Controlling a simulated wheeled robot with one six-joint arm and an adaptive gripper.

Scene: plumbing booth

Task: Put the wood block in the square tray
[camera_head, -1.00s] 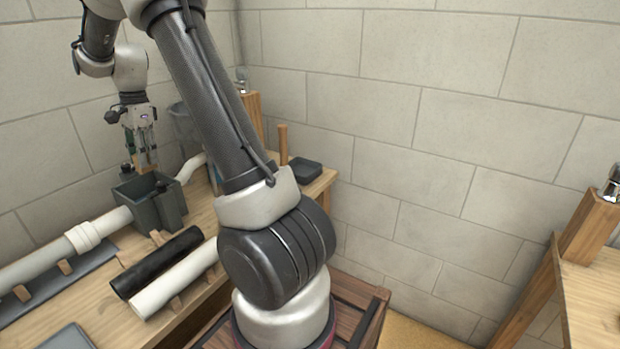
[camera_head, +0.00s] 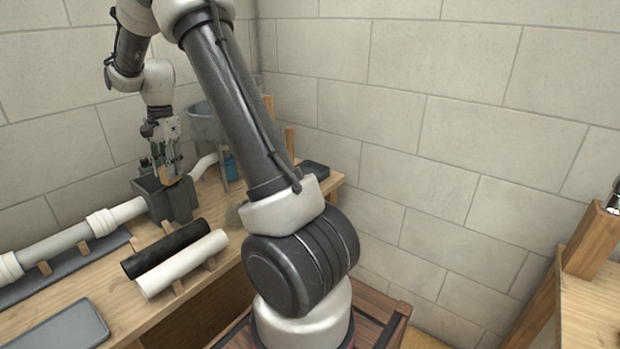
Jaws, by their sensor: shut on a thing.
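My gripper (camera_head: 168,160) is at the far left, pointing down, shut on the tan wood block (camera_head: 172,181). The block shows only as a small patch below the fingers, at the mouth of a dark grey open box (camera_head: 178,206). I cannot tell whether it touches the box. A small dark tray (camera_head: 314,170) lies at the back right of the bench and looks squarish. A flat grey tray (camera_head: 62,338) lies at the front left, cut by the frame edge.
A long grey and white pipe (camera_head: 60,245) lies left of the box. Black (camera_head: 165,247) and white (camera_head: 183,264) pipes rest on wooden supports in front. A grey funnel-shaped container (camera_head: 205,124) and upright wooden posts (camera_head: 289,140) stand behind. The wall is close behind the bench.

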